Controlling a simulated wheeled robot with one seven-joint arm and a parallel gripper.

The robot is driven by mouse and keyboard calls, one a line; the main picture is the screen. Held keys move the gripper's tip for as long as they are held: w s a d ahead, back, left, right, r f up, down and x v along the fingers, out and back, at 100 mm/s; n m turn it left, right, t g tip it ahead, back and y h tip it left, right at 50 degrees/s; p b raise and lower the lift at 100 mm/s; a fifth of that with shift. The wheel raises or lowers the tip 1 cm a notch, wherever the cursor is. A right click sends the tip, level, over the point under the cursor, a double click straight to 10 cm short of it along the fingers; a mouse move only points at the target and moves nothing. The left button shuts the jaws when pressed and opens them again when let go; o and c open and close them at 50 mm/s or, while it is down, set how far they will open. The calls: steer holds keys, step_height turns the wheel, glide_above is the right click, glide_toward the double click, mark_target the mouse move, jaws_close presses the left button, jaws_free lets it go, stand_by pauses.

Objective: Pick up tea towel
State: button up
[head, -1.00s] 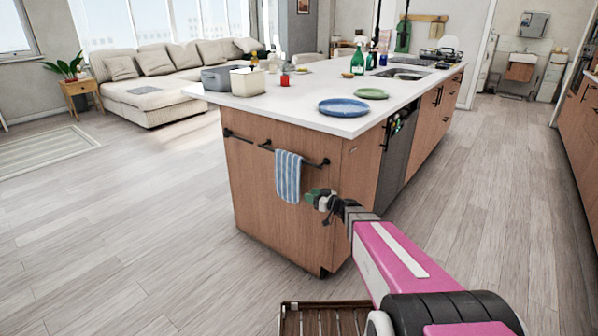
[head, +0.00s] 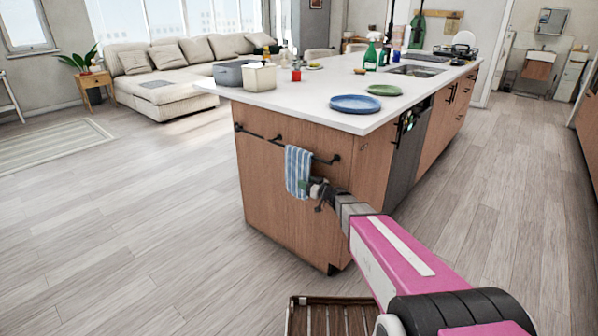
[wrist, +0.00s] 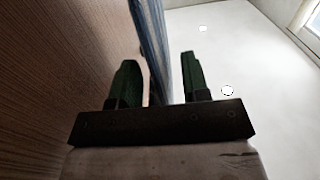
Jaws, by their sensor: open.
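The tea towel (head: 297,170) is blue and white striped and hangs over a dark rail on the end panel of the island. In the wrist view the towel (wrist: 156,45) runs edge-on between the two green fingers of my gripper (wrist: 157,82). A gap shows between the towel and the right finger. In the head view my gripper (head: 311,188) is at the towel's lower right edge, and its fingertips are partly hidden there. The gripper is open and not closed on the cloth.
The island's wooden end panel (head: 277,215) stands close beside the gripper. The dark rail (head: 262,137) juts from it. A blue plate (head: 355,104) and a green plate (head: 384,90) lie on the white countertop. A slatted wooden item (head: 330,318) is at the bottom.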

steer(key=shift+w+a, duration=0.45)
steer(key=shift+a, duration=0.1)
jaws_close()
steer(key=shift+r, duration=0.15)
